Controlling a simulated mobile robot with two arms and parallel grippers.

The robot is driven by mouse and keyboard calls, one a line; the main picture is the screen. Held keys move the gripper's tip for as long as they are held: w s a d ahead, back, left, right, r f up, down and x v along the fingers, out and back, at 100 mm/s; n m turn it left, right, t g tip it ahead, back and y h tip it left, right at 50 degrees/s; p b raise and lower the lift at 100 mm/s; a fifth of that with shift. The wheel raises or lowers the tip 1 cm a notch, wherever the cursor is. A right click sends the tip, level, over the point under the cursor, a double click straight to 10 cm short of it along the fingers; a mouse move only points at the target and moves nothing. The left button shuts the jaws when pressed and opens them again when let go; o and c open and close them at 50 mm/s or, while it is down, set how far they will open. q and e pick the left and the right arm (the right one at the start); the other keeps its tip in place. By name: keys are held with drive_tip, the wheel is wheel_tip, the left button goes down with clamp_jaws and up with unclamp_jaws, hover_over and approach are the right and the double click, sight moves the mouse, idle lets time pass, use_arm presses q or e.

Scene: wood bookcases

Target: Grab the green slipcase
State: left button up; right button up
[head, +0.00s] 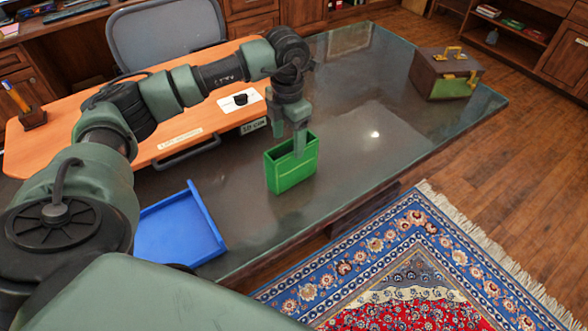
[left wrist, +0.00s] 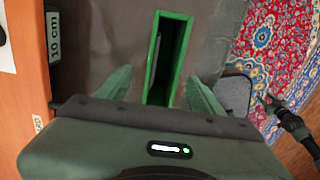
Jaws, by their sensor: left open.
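The green slipcase (head: 291,176) stands upright on the dark glossy tabletop, its open top facing up. In the left wrist view the slipcase (left wrist: 149,80) looks like a narrow, hollow green box. My left gripper (head: 289,140) is open and points down at the slipcase from above. In the left wrist view its fingers (left wrist: 160,88) are spread, one on each side of the slipcase, with gaps visible. In the head view one finger overlaps the slipcase's top; I cannot tell whether it touches. A dark arm at the wrist view's right edge seems to be my right one; its gripper is too small to read.
A blue tray (head: 180,232) lies left of the slipcase. An orange board (head: 190,120) with a "10 cm" label (head: 253,126) is behind. A brown and green box (head: 445,75) with brass-coloured fittings stands at the far right. The tabletop (head: 375,110) between is clear.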

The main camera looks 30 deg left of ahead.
sight(292, 157)
use_arm(q)
drive_tip(key=shift+s+f, duration=0.1)
drive_tip(key=shift+f, duration=0.35)
drive_tip(key=f, duration=0.1)
drive_tip(key=f+p, duration=0.1)
drive_tip(key=f, duration=0.1)
drive_tip(key=w+f+p, duration=0.1)
drive_tip(key=f, duration=0.1)
drive_tip(key=shift+d+f, duration=0.25)
drive_tip(key=shift+d, duration=0.05)
drive_tip(key=shift+f, duration=0.55)
drive_tip(key=c, duration=1.4)
clamp_jaws()
drive_tip(key=shift+r, duration=0.15)
